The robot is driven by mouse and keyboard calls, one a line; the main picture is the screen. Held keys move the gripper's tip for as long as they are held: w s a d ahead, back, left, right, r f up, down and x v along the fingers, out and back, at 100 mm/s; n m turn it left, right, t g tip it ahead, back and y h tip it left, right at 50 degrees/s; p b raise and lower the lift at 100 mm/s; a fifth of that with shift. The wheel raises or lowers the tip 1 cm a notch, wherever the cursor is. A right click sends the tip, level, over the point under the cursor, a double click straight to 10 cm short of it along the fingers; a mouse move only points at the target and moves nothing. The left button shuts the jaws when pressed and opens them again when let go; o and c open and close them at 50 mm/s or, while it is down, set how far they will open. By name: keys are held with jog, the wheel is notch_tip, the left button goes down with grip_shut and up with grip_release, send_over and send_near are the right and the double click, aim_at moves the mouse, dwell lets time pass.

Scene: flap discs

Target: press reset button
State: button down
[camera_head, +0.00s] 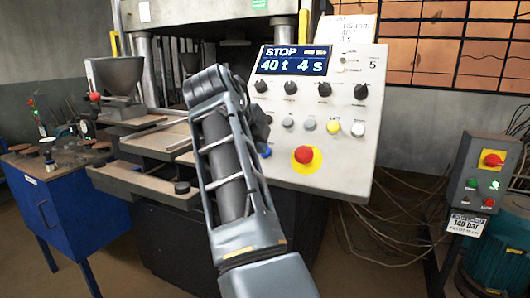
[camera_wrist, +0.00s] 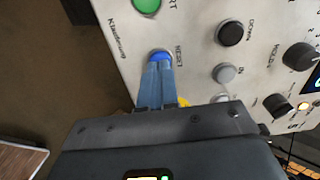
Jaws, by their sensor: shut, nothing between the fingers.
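The blue reset button (camera_wrist: 159,55), labelled RESET, sits on the grey control panel (camera_wrist: 190,55) in the wrist view. My gripper (camera_wrist: 158,65) is shut and empty, with its two fingers side by side. The fingertips overlap the lower edge of the blue button in the wrist view; I cannot tell if they touch it. In the head view, my arm covers the left edge of the panel (camera_head: 345,100), and a blue spot (camera_head: 266,152) shows just beside it. The fingers are mostly hidden there.
A green button (camera_wrist: 147,5), a black button (camera_wrist: 230,33) and a grey button (camera_wrist: 224,73) surround the reset button. A red emergency stop (camera_head: 304,155) on yellow is close by. The display (camera_head: 294,62) reads STOP, 40 t, 4 s. A blue cabinet (camera_head: 50,210) stands left.

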jog(key=shift+b+x, duration=0.35)
jog(key=shift+x, duration=0.4)
dwell(0.8)
jog(key=p+v, duration=0.2)
jog(key=v, duration=0.6)
jog(key=shift+p, duration=0.35)
dwell(0.4)
